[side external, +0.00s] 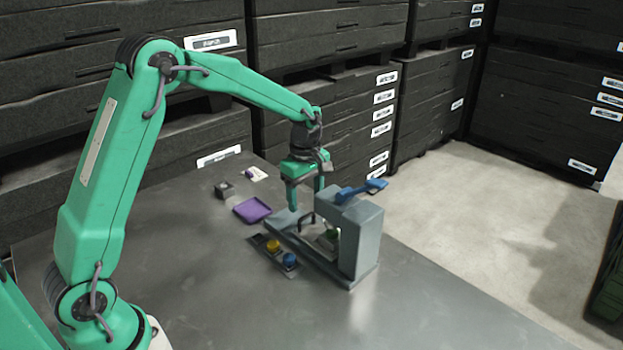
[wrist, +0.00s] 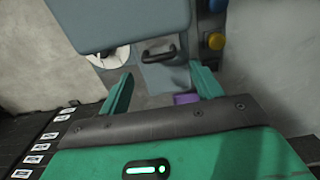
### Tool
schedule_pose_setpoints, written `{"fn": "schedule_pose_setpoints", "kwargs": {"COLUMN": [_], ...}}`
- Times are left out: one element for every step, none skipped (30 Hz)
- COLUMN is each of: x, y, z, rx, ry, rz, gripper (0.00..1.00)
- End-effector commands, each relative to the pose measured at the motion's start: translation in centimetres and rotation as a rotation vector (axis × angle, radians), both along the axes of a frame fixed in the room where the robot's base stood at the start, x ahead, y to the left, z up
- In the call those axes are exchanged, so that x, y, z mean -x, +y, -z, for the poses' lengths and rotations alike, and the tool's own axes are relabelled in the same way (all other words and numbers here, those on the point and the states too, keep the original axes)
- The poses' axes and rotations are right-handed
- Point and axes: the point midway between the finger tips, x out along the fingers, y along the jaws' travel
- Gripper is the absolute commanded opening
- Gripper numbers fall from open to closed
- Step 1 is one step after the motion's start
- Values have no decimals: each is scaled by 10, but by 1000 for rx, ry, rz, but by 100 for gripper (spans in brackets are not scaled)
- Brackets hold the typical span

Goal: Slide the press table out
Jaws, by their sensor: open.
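The press (side external: 362,235) is a grey-blue frame standing on the metal table, with a blue lever (side external: 360,190) on top. A black bar handle (side external: 306,222) stands at its left side, on the grey press table (side external: 290,232). In the wrist view the handle (wrist: 160,53) sits on a grey-blue plate (wrist: 165,76), partly under the large press body (wrist: 120,22). My gripper (side external: 305,199) is above the press's left end, pointing down. In the wrist view its two green fingers (wrist: 161,70) are spread and empty, with the handle just beyond them and between their lines.
Yellow (side external: 272,246) and blue (side external: 289,259) buttons stand in front of the press. A purple tray (side external: 252,210) and a small grey block (side external: 224,190) lie to its left. Dark stacked crates (side external: 330,110) line the back. The table's front right is clear.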

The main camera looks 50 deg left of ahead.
Motion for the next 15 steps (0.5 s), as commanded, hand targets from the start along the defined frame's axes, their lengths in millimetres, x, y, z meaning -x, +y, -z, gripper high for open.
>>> {"fn": "schedule_pose_setpoints", "kwargs": {"x": [0, 0, 1, 0, 0, 0, 0, 0, 0, 0, 0, 0, 0, 0, 0], "y": [0, 0, 0, 0, 0, 0, 0, 0, 0, 0, 0, 0, 0, 0, 0], "z": [7, 11, 16, 20, 23, 27, 30, 33, 36, 38, 40, 41, 42, 43, 44], "rx": [0, 0, 0, 0, 0, 0, 0, 0, 0, 0, 0, 0, 0, 0, 0], "ry": [2, 2, 3, 2, 2, 2, 1, 1, 2, 2, 1, 0, 0, -1, -1], "rz": [0, 0, 0, 0, 0, 0, 0, 0, 1, 1, 1, 1, 1, 1, 1], "gripper": [65, 65, 65, 65, 65, 65, 65, 65, 65, 65, 65, 65, 65, 65, 65]}}
